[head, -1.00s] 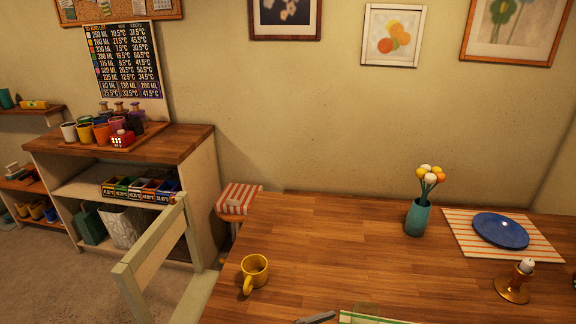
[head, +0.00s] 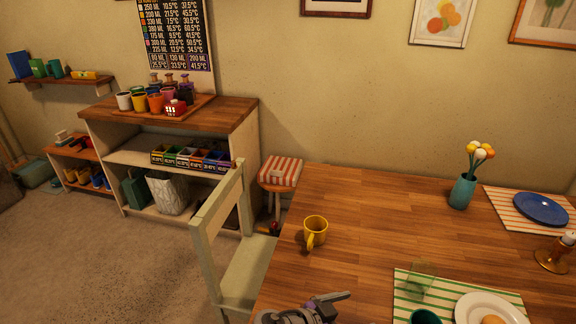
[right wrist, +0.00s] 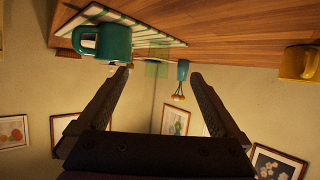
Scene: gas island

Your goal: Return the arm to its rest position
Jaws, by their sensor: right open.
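My right gripper (head: 328,302) shows at the bottom edge of the head view, over the near part of the wooden table (head: 385,215). It lies between the yellow mug and the green striped placemat. In the right wrist view its two fingers (right wrist: 160,75) are spread wide apart with nothing between them. That view is upside down, with the table along the top. Most of my right arm is out of the head view. My left gripper is not in view.
A yellow mug (head: 316,230) stands near the table's left edge. A teal mug (head: 425,317) and white plate (head: 470,308) are on the green striped placemat (head: 402,290), right of the gripper. A pale green chair (head: 215,235) stands left of the table. The table's middle is clear.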

